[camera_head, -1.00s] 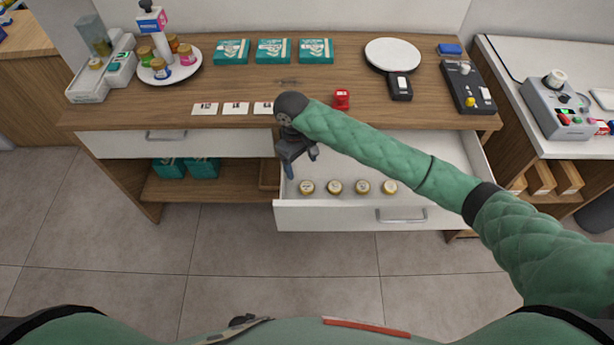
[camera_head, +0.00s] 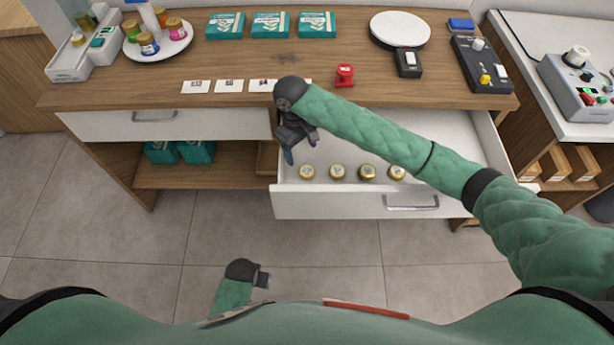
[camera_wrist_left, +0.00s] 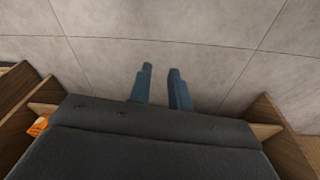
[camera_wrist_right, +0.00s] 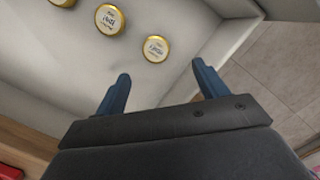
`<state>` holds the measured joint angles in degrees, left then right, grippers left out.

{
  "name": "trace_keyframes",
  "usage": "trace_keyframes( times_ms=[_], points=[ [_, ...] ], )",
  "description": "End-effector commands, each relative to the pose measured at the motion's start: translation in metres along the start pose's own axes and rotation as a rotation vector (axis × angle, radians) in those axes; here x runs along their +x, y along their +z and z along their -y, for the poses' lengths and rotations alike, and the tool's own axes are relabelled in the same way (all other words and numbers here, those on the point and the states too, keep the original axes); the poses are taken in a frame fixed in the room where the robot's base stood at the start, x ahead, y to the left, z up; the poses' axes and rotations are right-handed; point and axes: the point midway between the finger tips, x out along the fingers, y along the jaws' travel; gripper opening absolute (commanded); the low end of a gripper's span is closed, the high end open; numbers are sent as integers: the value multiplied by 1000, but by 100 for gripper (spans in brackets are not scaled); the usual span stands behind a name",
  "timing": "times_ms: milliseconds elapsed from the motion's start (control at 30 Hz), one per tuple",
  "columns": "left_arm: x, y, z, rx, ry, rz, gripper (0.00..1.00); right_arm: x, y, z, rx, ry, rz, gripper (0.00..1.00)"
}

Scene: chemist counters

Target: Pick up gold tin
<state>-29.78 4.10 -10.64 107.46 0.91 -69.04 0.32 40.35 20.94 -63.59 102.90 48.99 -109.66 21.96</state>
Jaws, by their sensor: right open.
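Several gold tins with pale labelled lids stand in a row in the open white drawer (camera_head: 340,207); the leftmost tin (camera_head: 307,172) is nearest my right gripper (camera_head: 298,155). My right gripper is open and empty, above the drawer's left end. In the right wrist view, one gold tin (camera_wrist_right: 155,48) lies just beyond and between the open fingers (camera_wrist_right: 161,75), apart from them. Another gold tin (camera_wrist_right: 110,19) is further up left. My left gripper (camera_head: 262,278) hangs low over the floor, away from the tins. The left wrist view shows its fingers (camera_wrist_left: 160,72) apart with nothing between.
The wooden counter (camera_head: 280,58) above the drawer holds white cards (camera_head: 229,86), a red stamp-like item (camera_head: 344,75), teal boxes (camera_head: 270,25) and a black control box (camera_head: 480,65). My right forearm crosses over the drawer. The floor in front is clear.

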Motion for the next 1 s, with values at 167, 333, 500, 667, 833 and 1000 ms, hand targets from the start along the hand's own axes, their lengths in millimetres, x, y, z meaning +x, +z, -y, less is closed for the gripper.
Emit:
trace_keyframes(
  times_ms=[167,333,500,667,833,1000],
  points=[
    [-46,-5,-6,-4,11,7,20,17,-3,0,0,0,0,72],
    [-64,-5,-8,-6,15,12,20,22,-3,0,0,0,0,72],
    [-54,-2,-7,-6,13,17,20,36,-2,-1,0,0,2,72],
    [-43,0,-6,-6,11,17,20,47,-2,-2,0,0,2,72],
    [-21,8,-3,-5,8,21,20,60,-1,-5,1,1,2,72],
    [6,18,1,-6,3,23,20,75,-2,-9,0,0,1,72]
  ],
)
